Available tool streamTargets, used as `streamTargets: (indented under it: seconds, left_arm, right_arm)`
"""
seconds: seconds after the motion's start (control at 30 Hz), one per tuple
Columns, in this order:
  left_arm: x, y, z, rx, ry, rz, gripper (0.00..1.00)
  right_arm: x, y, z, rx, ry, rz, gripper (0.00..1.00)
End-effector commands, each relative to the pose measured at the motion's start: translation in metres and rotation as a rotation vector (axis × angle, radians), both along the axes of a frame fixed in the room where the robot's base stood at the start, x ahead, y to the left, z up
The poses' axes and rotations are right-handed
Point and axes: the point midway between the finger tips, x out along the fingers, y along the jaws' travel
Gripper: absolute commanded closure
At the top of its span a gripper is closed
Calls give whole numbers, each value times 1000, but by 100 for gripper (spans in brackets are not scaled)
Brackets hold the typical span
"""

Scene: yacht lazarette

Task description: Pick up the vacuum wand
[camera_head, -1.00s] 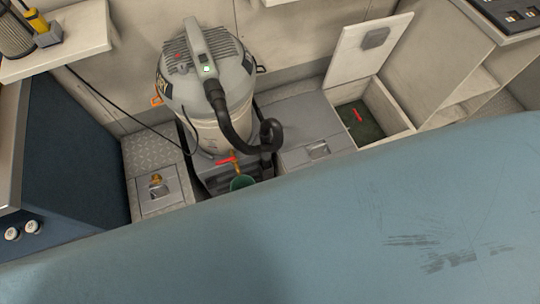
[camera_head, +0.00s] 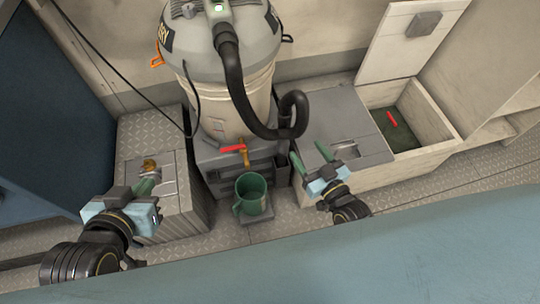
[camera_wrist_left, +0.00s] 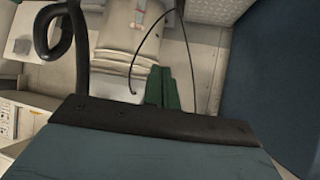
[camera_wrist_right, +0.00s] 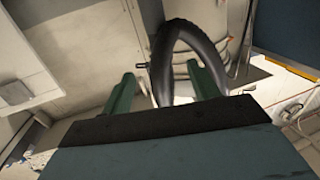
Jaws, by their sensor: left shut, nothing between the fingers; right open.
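The grey vacuum (camera_head: 225,85) stands at the back with a black hose (camera_head: 238,95) that loops down its front. The hose's lower end, apparently the black wand (camera_head: 284,147), stands upright at the right side of the grey base. My right gripper (camera_head: 309,156) is open just right of it; the black loop (camera_wrist_right: 185,50) shows beyond and between the fingers in the right wrist view, with no clear contact. My left gripper (camera_head: 149,183) is shut and empty over the left locker; its fingers (camera_wrist_left: 162,88) are together in the left wrist view.
A green mug (camera_head: 251,194) stands before the base, under a brass tap with a red handle (camera_head: 233,149). An open bin (camera_head: 440,133) with a red item (camera_head: 392,118) is at right. A blue surface (camera_head: 330,262) fills the near edge.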

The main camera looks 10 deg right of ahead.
Motion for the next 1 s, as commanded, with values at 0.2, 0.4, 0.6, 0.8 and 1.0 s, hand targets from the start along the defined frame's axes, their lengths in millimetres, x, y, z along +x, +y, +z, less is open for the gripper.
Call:
streamTargets:
  seconds: [0.2, 0.4, 0.6, 0.8, 1.0]
  left_arm:
    - [16, -9, 23, -42, -161, -14, 100]
    - [29, -20, 54, -97, -358, -29, 100]
    - [35, -28, 85, -151, -543, -42, 100]
    - [35, -31, 103, -182, -646, -48, 100]
    - [34, -33, 114, -201, -711, -53, 100]
  right_arm:
    - [22, 6, 1, 3, -8, 0, 40]
    - [46, 12, 1, 3, -8, 0, 40]
    - [67, 18, 0, 3, -6, 0, 40]
    - [77, 21, 1, 3, -6, 0, 40]
    - [83, 22, 2, 2, -5, 0, 40]
